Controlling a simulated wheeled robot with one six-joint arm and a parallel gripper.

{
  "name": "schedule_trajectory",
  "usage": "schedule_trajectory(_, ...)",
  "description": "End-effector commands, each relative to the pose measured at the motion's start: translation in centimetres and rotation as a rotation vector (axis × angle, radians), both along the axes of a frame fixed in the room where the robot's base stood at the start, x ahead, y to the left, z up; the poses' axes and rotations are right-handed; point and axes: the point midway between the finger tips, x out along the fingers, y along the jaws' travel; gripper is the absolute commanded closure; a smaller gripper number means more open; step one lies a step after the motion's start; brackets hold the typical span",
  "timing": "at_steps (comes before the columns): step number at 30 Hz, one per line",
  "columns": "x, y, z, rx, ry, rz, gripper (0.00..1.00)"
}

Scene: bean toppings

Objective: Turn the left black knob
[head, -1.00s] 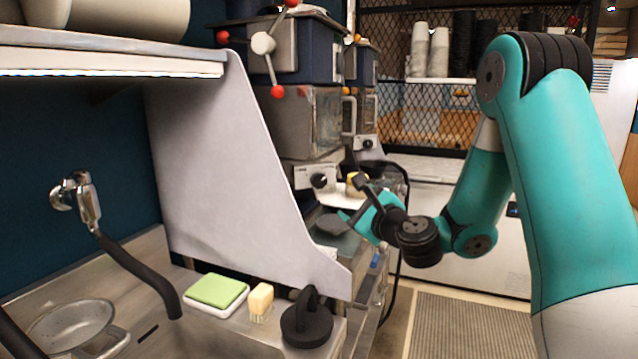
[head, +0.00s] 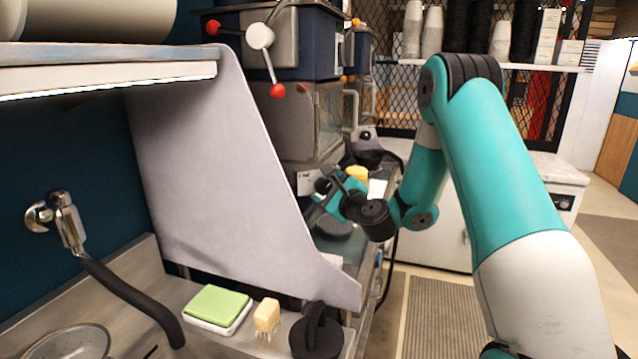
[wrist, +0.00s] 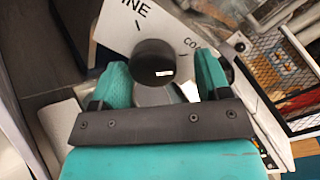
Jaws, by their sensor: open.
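The left black knob (wrist: 154,62) shows in the wrist view on a white panel (wrist: 125,22) with dark lettering. In the head view this knob (head: 322,185) is small and partly crowded by my gripper. My gripper (wrist: 162,74) is open, with one teal finger on each side of the knob in the wrist view. I see gaps between the fingers and the knob and cannot tell how deep it sits between them. In the head view my gripper (head: 332,200) is right at the panel. A second black knob (head: 366,135) is on a unit farther back.
A grey slanted partition (head: 215,180) stands left of my gripper. A machine with a red-tipped handle (head: 260,37) is above the panel. A green sponge (head: 217,305), a brush (head: 267,315) and a black round-handled item (head: 316,335) lie in front. Open floor is at the right.

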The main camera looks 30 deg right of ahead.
Motion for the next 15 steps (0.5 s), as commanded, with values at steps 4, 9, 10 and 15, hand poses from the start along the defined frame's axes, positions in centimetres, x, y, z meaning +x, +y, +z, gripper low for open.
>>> schedule_trajectory(4, 0.25, 0.69, -0.01, -0.001, -0.001, 0.009, 0.30)
schedule_trajectory(9, 0.34, 1.06, 0.00, -0.001, -0.001, 0.015, 0.42)
schedule_trajectory(10, 0.35, 1.07, 0.00, -0.001, -0.001, 0.015, 0.49)
schedule_trajectory(15, 0.32, 1.02, 0.00, -0.001, 0.000, 0.014, 0.79)
